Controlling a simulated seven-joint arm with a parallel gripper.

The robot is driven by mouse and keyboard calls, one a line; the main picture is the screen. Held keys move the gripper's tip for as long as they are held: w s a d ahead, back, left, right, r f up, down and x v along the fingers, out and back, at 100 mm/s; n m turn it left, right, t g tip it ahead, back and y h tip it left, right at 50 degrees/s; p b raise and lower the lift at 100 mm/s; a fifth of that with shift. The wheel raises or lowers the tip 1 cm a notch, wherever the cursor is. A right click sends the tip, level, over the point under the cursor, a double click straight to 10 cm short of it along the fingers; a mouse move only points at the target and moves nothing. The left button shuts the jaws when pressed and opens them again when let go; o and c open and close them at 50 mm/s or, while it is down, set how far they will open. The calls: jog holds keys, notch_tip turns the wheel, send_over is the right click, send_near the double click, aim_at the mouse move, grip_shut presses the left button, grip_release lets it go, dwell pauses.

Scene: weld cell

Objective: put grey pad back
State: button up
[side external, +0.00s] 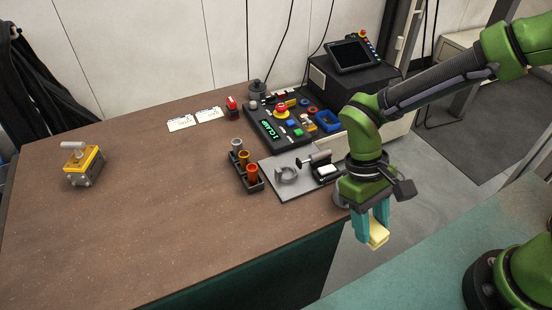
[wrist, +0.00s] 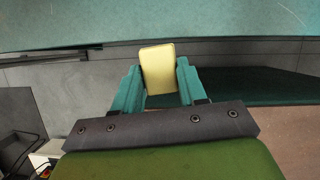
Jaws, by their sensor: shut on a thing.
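My gripper (side external: 377,232) is shut on a pale yellow pad (side external: 379,236), with a teal finger on each side of it. The gripper points down just beyond the right edge of the brown table. In the wrist view the yellow pad (wrist: 158,69) stands between the two teal fingertips (wrist: 158,82), slightly tilted. I make out no clearly grey pad. A white block (side external: 327,170) lies in a small black holder on a grey plate (side external: 292,193) at the table's right side, left of my gripper.
A rack with several coloured cups (side external: 251,172) stands left of the plate. A control panel (side external: 283,122) with buttons and a blue tray (side external: 327,121) are behind it. A yellow device (side external: 83,165) sits far left. The middle of the brown table (side external: 150,225) is clear.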

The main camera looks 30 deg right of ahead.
jog(key=shift+s+f+m, duration=0.15)
jog(key=shift+f+m, duration=0.25)
jog(key=shift+f, duration=0.1)
send_over(290, 226)
jog(key=w, duration=0.1)
jog(key=shift+w+f+m+y, duration=0.15)
jog(key=shift+f+m+y, duration=0.15)
jog(key=shift+f, duration=2.3)
jog(key=shift+f, duration=0.15)
jog(key=o, duration=0.9)
jog(key=shift+o, duration=0.2)
